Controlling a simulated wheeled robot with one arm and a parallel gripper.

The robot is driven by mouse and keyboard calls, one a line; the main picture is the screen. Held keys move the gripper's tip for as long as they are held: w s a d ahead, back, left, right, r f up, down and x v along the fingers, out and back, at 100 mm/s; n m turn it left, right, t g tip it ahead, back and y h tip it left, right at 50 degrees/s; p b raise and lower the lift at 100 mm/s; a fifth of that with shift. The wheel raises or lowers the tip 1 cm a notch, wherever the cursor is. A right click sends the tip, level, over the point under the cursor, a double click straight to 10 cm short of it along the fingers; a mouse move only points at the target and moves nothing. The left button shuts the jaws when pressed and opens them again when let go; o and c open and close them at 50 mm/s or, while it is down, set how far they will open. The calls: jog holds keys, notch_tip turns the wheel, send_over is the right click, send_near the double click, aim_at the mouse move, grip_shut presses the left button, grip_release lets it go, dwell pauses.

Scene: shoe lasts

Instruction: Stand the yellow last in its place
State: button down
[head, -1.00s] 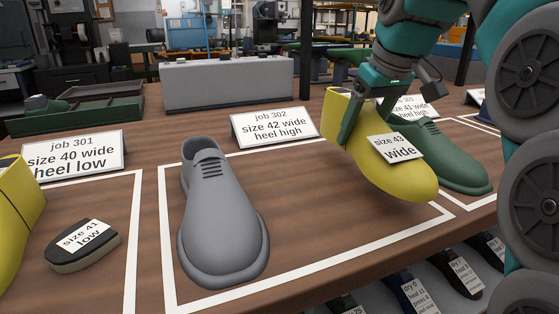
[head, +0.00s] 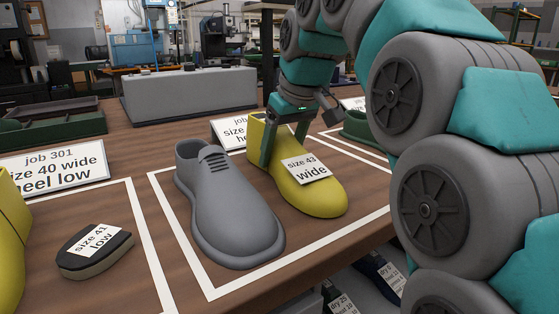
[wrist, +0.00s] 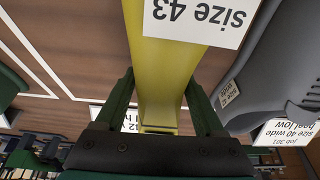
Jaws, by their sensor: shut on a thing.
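The yellow last (head: 311,195), labelled "size 43 wide", is in my gripper (head: 285,150). The jaws are shut on its upper heel part, one finger on each side. It is upright, toe toward the front, inside the white outline (head: 245,283) of the job 302 place, just right of a grey shoe (head: 230,208). I cannot tell whether its sole touches the table. In the wrist view the yellow last (wrist: 165,75) runs between my two fingers (wrist: 160,108). The job 302 card (head: 233,132) is partly hidden behind the last.
A dark heel piece (head: 96,252), labelled "size 41 low", lies at left by the job 301 card (head: 52,165). A green shoe (head: 357,126) is mostly hidden behind my arm. A grey box (head: 190,95) stands at the back. Labelled items (head: 380,272) sit below the table's front edge.

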aim_at(286, 135)
jog(key=shift+f, duration=0.15)
grip_release()
dwell(0.4)
jog(key=p+v, duration=0.1)
jog(key=v, duration=0.6)
jog(key=shift+s+d+r+p, duration=0.1)
jog(key=shift+r+p, duration=0.25)
jog(key=shift+p, duration=0.05)
jog(key=shift+f, duration=0.1)
jog(key=shift+s, duration=0.1)
jog(key=s+d, duration=0.6)
jog(key=s, duration=0.3)
jog(key=s+d, duration=0.6)
jog(key=s, duration=0.3)
jog(key=shift+d+b, duration=0.2)
jog(key=shift+b, duration=0.1)
